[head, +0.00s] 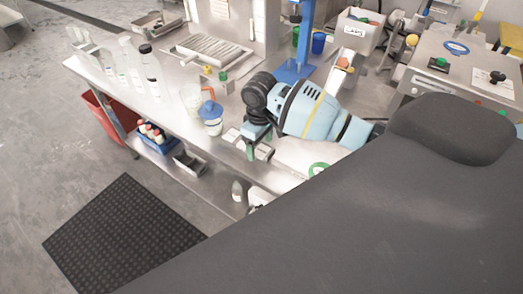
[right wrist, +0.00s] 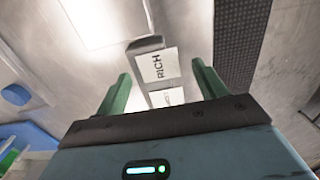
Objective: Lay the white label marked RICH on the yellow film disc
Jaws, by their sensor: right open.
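The white label marked RICH (right wrist: 158,65) lies on a grey holder (right wrist: 146,44) in the right wrist view, between my right gripper's green fingers (right wrist: 162,80). The fingers are open, with a gap on both sides of the label. A second white label (right wrist: 168,98) lies just below it, partly hidden by the gripper body. In the head view my right gripper (head: 259,149) points down over the bench's front edge, beside small pale labels (head: 231,135) too small to read. I cannot make out the yellow film disc. My left gripper is not in view.
A blue-lidded jar (head: 211,118) stands left of the right gripper on the steel bench. A blue stand (head: 294,71) is behind. A large dark grey shape covers the lower right.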

